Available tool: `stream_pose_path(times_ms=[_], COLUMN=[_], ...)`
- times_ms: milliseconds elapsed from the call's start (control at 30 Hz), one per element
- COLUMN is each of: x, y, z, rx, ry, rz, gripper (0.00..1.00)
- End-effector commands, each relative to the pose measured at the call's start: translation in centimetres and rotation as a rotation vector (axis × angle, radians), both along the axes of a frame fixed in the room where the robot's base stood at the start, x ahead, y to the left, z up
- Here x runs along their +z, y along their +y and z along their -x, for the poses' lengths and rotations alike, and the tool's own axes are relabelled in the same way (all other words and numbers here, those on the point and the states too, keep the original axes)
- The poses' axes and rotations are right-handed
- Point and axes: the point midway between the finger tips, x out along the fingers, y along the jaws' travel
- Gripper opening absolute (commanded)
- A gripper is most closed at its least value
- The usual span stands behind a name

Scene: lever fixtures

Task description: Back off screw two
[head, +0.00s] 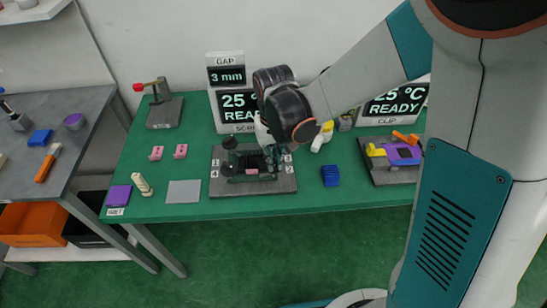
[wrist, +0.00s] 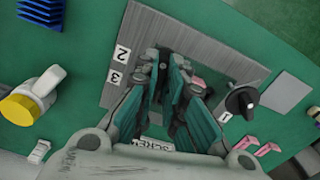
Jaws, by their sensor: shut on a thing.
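The grey screw fixture plate (head: 275,186) lies mid-table, with number labels 2 (wrist: 122,53) and 3 (wrist: 114,77) on one side and 1 (wrist: 225,117) on the other. A black knob (wrist: 240,101) stands by label 1, also at the plate's left in the head view (head: 230,143). My gripper (wrist: 170,62) points down over the plate, its teal-padded fingers close together near label 2. It is shut on what I take to be screw two, which the fingers mostly hide. In the head view my gripper (head: 256,162) is partly hidden by my wrist.
Behind stands a sign (head: 226,75) reading GAP 3 mm. A blue ribbed block (head: 330,176) and a yellow-lidded white container (head: 322,137) are right of the plate. A clip fixture (head: 390,172) is farther right. Pink pieces (head: 180,151) and a grey pad (head: 184,191) lie left.

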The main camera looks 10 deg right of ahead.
Motion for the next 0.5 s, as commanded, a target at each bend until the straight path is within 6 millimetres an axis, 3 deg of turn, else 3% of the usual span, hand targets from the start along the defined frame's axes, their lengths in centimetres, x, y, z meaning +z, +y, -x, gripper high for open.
stream_pose_path(times_ms=[500], x=[0.01], y=[0.02], z=[-0.04], rx=[0.491], ry=[-0.001], rz=[0.000], gripper=[0.00])
